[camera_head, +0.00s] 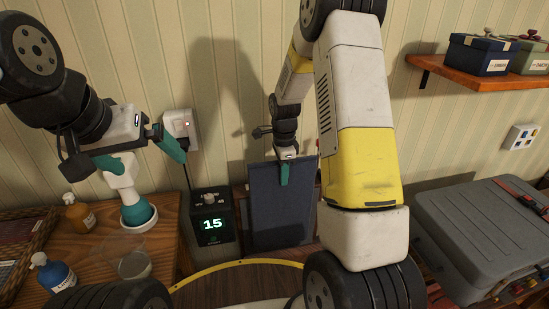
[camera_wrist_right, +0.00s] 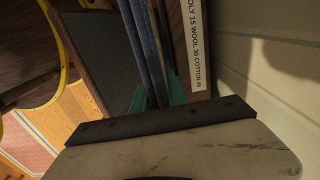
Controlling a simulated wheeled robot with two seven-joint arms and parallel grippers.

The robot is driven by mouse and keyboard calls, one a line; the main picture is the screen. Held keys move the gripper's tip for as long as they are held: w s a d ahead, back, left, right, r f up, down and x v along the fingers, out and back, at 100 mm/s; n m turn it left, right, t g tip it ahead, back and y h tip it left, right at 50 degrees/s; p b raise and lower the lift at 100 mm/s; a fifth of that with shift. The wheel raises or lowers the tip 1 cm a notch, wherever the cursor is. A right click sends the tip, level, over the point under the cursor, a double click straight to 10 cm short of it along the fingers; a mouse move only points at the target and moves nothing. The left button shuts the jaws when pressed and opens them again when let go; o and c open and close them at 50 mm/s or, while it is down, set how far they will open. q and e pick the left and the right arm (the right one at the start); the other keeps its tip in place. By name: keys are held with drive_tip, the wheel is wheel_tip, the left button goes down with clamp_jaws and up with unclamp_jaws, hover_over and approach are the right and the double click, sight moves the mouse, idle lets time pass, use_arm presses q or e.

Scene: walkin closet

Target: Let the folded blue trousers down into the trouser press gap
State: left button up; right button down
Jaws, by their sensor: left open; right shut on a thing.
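My left gripper (camera_head: 150,162) is open above the wooden counter.
A white and teal handheld tool (camera_head: 122,180) stands upright under my left gripper. Amber (camera_head: 78,214) and blue (camera_head: 55,273) bottles and a clear cup (camera_head: 134,265) stand nearby. A grey suitcase (camera_head: 485,230) lies at the right; a shelf (camera_head: 475,75) holds boxes above it.

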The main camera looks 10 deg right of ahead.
drive_tip(key=f, duration=0.8)
drive_tip(key=shift+w+f, duration=0.15)
drive_tip(key=shift+w, duration=0.15)
drive_tip(key=shift+s+f, duration=0.35)
drive_tip(key=shift+f, duration=0.55)
drive_tip(key=shift+s+d+f, duration=0.2)
drive_tip(key=shift+s+d, duration=0.05)
drive_tip(key=shift+d, duration=0.2)
drive_tip(key=shift+a, duration=0.25)
drive_tip(key=c, duration=1.5)
unclamp_jaws()
drive_tip(key=shift+c, duration=0.2)
drive_tip(key=o, duration=0.3)
drive_tip(key=shift+d, duration=0.1)
drive_tip(key=shift+r, duration=0.25)
wheel_tip(320, 180, up, 10)
hover_over(284, 197)
drive_tip(key=w, duration=0.1)
drive_tip(key=shift+w+a+f, duration=0.1)
drive_tip(key=shift+a+f, duration=0.1)
